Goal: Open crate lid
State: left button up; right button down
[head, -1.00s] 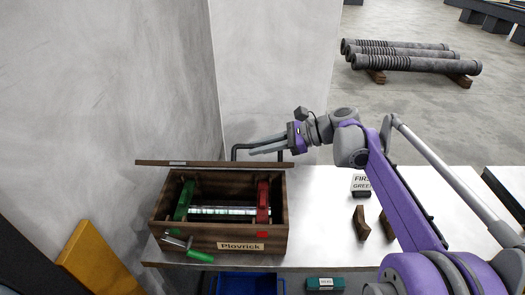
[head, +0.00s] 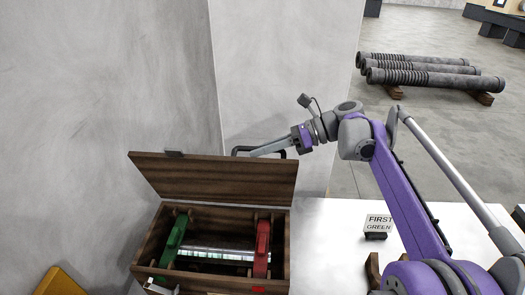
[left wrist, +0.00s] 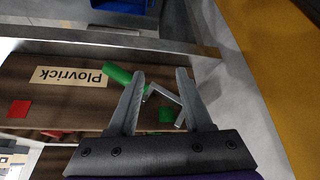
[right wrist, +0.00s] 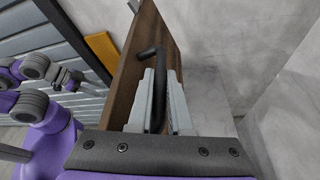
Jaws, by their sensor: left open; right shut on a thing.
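The dark wooden crate (head: 281,235) stands at the table's left end. Its lid (head: 213,181) is tilted up along the back, its inner face showing. My right gripper (head: 268,149) is behind the lid, shut on the black lid handle (head: 242,150); the handle also shows between its fingers (right wrist: 160,75) in the right wrist view. My left gripper (left wrist: 160,73) is open at the crate's front (left wrist: 50,95), around or just over a metal crank; the crank's green grip (left wrist: 117,73) lies beside one finger. Whether the fingers touch the crank cannot be told.
Inside the crate are a green bracket (head: 174,240), a red bracket (head: 262,247) and a shiny bar (head: 215,254). A "FIRST GREEN" sign (head: 378,224) stands on the white table (head: 330,235). Grey walls (head: 100,80) are close behind and left.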

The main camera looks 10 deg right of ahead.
jog(key=shift+w, duration=0.1)
dwell(0.3)
jog(key=c, duration=0.8)
grip_release()
jog(key=shift+d, duration=0.1)
jog(key=shift+c, duration=0.2)
jog(key=v, duration=1)
jog(key=shift+d, duration=0.35)
jog(key=shift+r, duration=0.15)
